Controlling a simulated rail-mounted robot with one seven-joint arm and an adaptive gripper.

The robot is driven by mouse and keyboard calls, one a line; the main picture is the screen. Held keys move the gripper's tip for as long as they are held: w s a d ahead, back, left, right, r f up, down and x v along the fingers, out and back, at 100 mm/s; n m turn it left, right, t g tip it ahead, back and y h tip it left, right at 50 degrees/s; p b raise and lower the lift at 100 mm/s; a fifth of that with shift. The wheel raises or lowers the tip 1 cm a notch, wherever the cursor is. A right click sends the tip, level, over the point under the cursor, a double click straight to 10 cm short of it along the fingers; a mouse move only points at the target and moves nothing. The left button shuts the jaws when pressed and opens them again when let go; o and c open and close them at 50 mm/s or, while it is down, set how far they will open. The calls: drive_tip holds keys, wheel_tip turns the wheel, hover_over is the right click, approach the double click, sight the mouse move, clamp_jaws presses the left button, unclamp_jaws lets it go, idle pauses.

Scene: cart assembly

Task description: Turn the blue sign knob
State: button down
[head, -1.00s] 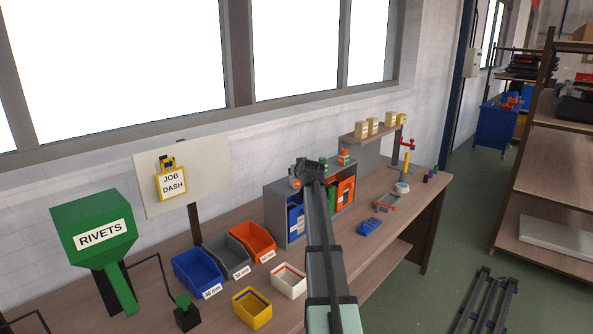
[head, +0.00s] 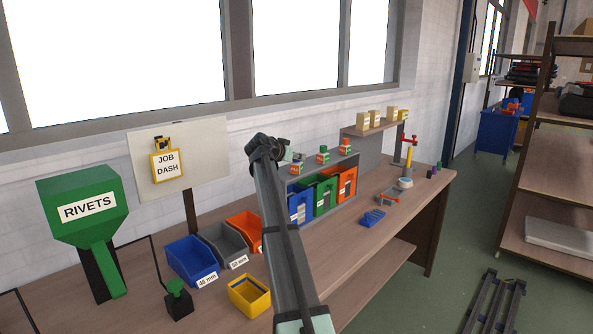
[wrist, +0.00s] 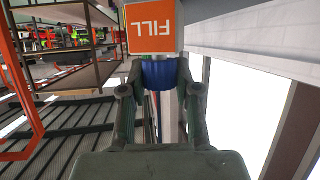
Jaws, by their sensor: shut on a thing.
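The blue sign knob (wrist: 160,74) sits between the two fingers of my gripper (wrist: 160,88) in the wrist view, and the gripper is shut on it. An orange sign reading FILL (wrist: 155,29) is joined to the knob and appears upside down there. In the head view my gripper (head: 287,157) is at the left end of the grey bin rack (head: 335,182), by an orange sign (head: 297,169) above the blue bin (head: 300,207). The knob itself is hidden in that view.
Two similar orange signs with a green knob (head: 322,148) and a red knob (head: 346,141) stand farther right on the rack. Open trays, including a grey one (head: 222,240), and a yellow box (head: 249,295) lie in front. The JOB DASH board (head: 215,165) stands left.

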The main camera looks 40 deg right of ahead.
drive_tip(key=m+g+b, duration=0.3)
drive_tip(key=shift+w+f+g+h, duration=0.1)
drive_tip(key=shift+w+g+h, duration=0.2)
drive_tip(key=shift+g, duration=0.1)
drive_tip(key=shift+s+m+g+b, duration=0.2)
drive_tip(key=shift+m+g+b, duration=0.25)
drive_tip(key=shift+m+g, duration=0.4)
drive_tip(key=shift+s, duration=0.1)
drive_tip(key=c, duration=0.8)
unclamp_jaws()
drive_tip(key=v, duration=1.2)
drive_tip(key=shift+d, duration=0.1)
